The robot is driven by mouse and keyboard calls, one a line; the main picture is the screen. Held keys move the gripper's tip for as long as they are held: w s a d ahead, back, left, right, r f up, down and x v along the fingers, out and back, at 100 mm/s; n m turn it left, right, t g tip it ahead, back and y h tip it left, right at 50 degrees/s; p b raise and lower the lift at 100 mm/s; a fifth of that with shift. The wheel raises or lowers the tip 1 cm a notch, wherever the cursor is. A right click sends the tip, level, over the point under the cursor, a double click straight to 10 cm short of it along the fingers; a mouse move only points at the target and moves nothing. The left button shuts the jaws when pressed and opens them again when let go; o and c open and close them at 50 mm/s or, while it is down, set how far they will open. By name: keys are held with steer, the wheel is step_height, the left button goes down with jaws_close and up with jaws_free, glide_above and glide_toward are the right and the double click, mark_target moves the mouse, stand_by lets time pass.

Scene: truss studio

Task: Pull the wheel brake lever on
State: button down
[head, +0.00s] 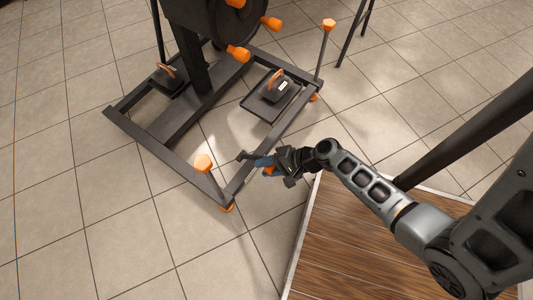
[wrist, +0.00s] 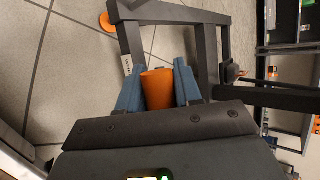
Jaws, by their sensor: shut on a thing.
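My gripper (head: 264,164) is low beside the right side rail of the dark metal base frame, near its front corner. In the wrist view its two blue fingers (wrist: 158,78) are closed on either side of an orange grip (wrist: 158,90), which I take to be the handle of the wheel brake lever. A bit of this orange grip (head: 268,170) shows at the fingers in the head view. A short dark bar (head: 245,155) sticks out left of the fingers toward the rail. The fingers hide most of the lever in the head view.
The base frame (head: 170,149) has upright posts with orange knobs (head: 204,162) and (head: 329,25). A tray (head: 258,108) inside it holds a dark weight with an orange handle (head: 274,78). A wooden platform (head: 350,235) lies below my arm. The tiled floor at left is clear.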

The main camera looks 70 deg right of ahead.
steer(key=c, duration=0.8)
jaws_free()
steer(key=shift+c, duration=0.2)
steer(key=p+v, duration=0.2)
steer(key=v, duration=0.6)
steer(key=shift+a+f, duration=0.1)
steer(key=shift+f, duration=0.05)
